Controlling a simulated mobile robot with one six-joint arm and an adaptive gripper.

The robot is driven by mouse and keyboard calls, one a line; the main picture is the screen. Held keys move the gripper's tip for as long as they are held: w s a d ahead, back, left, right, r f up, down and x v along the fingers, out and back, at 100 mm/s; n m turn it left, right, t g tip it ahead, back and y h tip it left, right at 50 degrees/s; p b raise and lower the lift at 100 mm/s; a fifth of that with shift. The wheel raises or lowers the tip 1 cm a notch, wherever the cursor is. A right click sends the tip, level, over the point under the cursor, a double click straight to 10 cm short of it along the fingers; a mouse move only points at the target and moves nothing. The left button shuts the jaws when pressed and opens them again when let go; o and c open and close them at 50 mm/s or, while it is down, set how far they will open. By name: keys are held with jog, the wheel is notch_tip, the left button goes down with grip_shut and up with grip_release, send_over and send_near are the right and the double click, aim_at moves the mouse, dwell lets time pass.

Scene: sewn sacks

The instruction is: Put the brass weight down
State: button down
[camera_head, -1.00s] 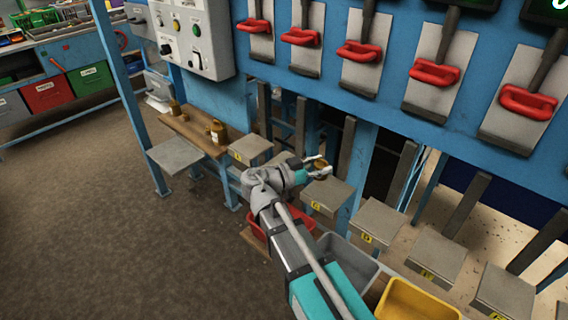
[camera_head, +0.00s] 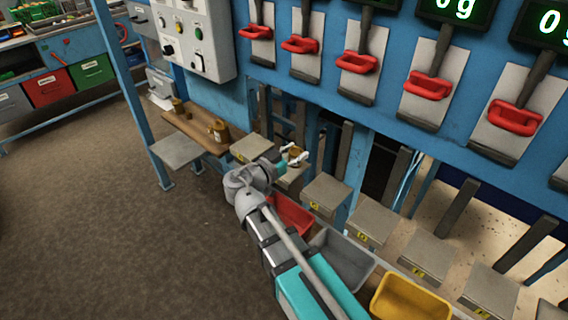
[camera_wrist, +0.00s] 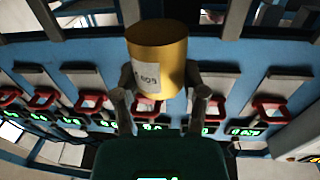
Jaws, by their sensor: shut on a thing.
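The brass weight (camera_wrist: 150,46) is a gold cylinder with a white label, held between the two fingers of my gripper (camera_wrist: 160,95) in the wrist view. Its label lettering is partly turned away. In the head view my gripper (camera_head: 291,157) is at the second grey plate from the left (camera_head: 291,176), with the weight (camera_head: 295,152) at its fingertips. My gripper and the weight cover part of that plate. I cannot tell whether the weight touches the plate.
More grey plates (camera_head: 326,193) run in a row to the right, with dark posts behind them. A wooden shelf (camera_head: 198,128) at left holds brass items (camera_head: 219,131). Red (camera_head: 292,214), grey (camera_head: 340,256) and yellow (camera_head: 410,300) bins stand below. Red handles (camera_head: 357,62) hang above.

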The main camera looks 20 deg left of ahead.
jog(key=shift+w, duration=0.1)
jog(key=w+a+f+b, duration=0.2)
jog(key=w+f+b, duration=0.1)
jog(key=w+a+f+b, duration=0.2)
jog(key=w+f+b, duration=0.1)
jog(key=w, duration=0.1)
jog(key=w+a+f+b, duration=0.2)
jog(key=w+f+b, duration=0.1)
jog(key=w, duration=0.1)
jog(key=shift+w+a, duration=0.15)
jog(key=shift+w, duration=0.05)
dwell(0.4)
jog(key=shift+w+a+f+b, duration=0.1)
jog(key=shift+w+f+b, duration=0.1)
jog(key=shift+f+b, duration=0.25)
jog(key=shift+w+a+f+b, duration=0.1)
jog(key=shift+w+f+b, duration=0.05)
jog(key=shift+f+b, duration=1.4)
jog(key=shift+f, duration=0.2)
